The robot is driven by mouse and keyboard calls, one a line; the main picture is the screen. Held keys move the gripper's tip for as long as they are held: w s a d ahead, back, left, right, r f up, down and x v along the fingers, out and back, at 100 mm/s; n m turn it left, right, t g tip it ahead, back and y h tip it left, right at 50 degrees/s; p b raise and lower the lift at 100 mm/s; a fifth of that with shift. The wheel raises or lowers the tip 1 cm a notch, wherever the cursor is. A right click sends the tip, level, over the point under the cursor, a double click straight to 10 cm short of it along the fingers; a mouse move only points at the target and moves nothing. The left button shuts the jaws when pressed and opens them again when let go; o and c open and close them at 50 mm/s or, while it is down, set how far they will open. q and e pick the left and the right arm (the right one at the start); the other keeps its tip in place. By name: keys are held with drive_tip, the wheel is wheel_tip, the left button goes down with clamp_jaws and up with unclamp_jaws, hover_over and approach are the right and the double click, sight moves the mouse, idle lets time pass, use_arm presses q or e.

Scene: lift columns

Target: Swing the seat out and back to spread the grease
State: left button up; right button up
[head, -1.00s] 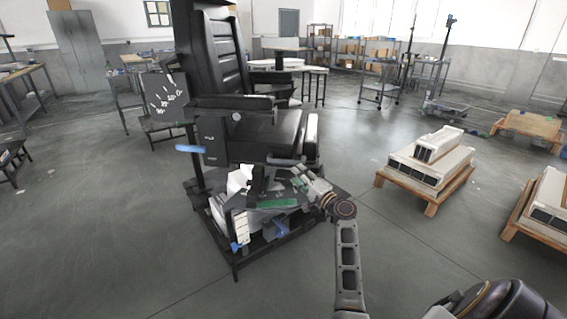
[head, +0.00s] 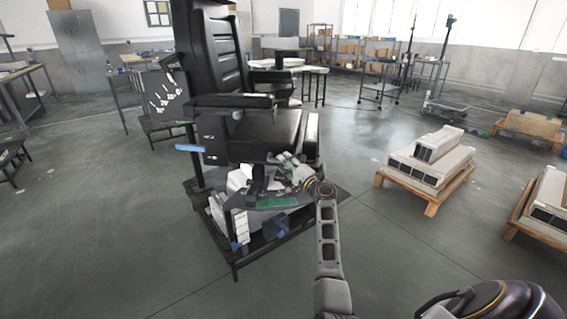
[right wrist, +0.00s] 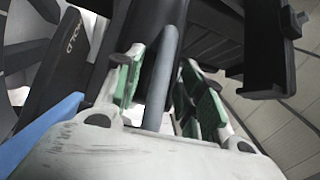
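The black seat (head: 265,133) with its tall backrest (head: 212,55) stands on a column over a dark base frame. My right gripper (head: 282,163) reaches under the front of the seat. The bar runs between the fingers towards the palm. In the head view, the gripper hides the bar. My left gripper is not in view. No grease can be made out.
A blue handle (head: 190,148) sticks out at the seat's left side. White and green parts crowd the base frame (head: 262,247). Wooden pallets with grey-white units (head: 430,165) stand to the right. The floor between is clear.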

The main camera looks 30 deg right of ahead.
drive_tip(key=shift+w+r, duration=0.1)
drive_tip(key=shift+w, duration=0.7)
drive_tip(key=shift+c, duration=0.5)
clamp_jaws()
